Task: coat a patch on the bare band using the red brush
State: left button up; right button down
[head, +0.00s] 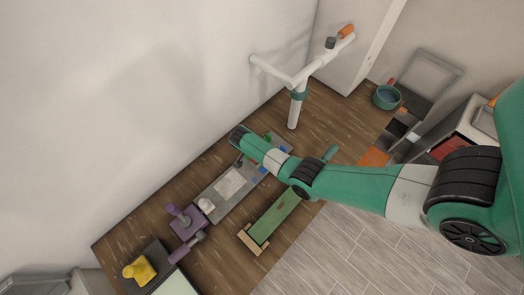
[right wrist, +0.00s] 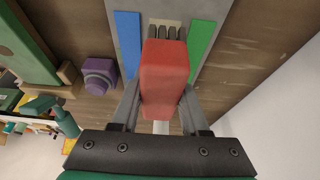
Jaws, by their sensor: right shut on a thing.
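My right gripper (right wrist: 162,100) is shut on the red brush (right wrist: 165,72), its fingers on both sides of the red block. Grey bristle-like tufts (right wrist: 168,32) show at the brush's far end, over a pale spot on the grey board (right wrist: 102,14). A blue strip (right wrist: 128,38) and a green strip (right wrist: 201,40) lie on the board either side of the brush. The stretch between them is partly hidden, and I cannot tell whether the bristles touch it. In the head view my right arm reaches over the board's far end, hiding the brush. My left gripper is not in view.
In the head view, purple pieces (head: 184,222) stand at the board's near end. A green board with wooden ends (head: 272,218) lies beside it. A yellow piece (head: 139,270) stands lower left. A white pipe stand (head: 296,100) rises behind my arm, near the wall.

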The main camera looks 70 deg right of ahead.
jog(key=shift+r, duration=1.9)
